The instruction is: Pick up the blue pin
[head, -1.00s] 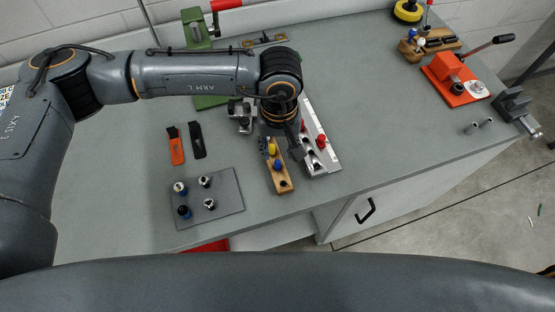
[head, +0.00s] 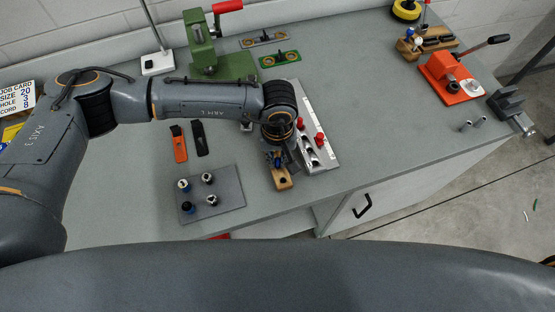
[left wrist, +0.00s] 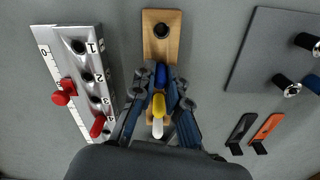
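The blue pin (left wrist: 161,75) stands in a wooden block (left wrist: 160,48), beside an empty hole near the block's end. A yellow pin (left wrist: 158,105) and a white pin (left wrist: 157,131) line up behind it in the left wrist view. My left gripper (left wrist: 161,76) is low over the block, one fingertip on each side of the blue pin. I cannot tell whether the fingertips touch it. In the head view the blue pin (head: 277,162) shows just below the gripper (head: 277,156), and the block's near end (head: 283,182) shows bare. My right gripper is not in view.
A numbered metal gauge (head: 325,157) with red pins stands close beside the block. A grey plate (head: 228,196) with several pins lies to the left, below orange (head: 179,147) and black (head: 199,140) tools. A green press (head: 212,60) stands behind.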

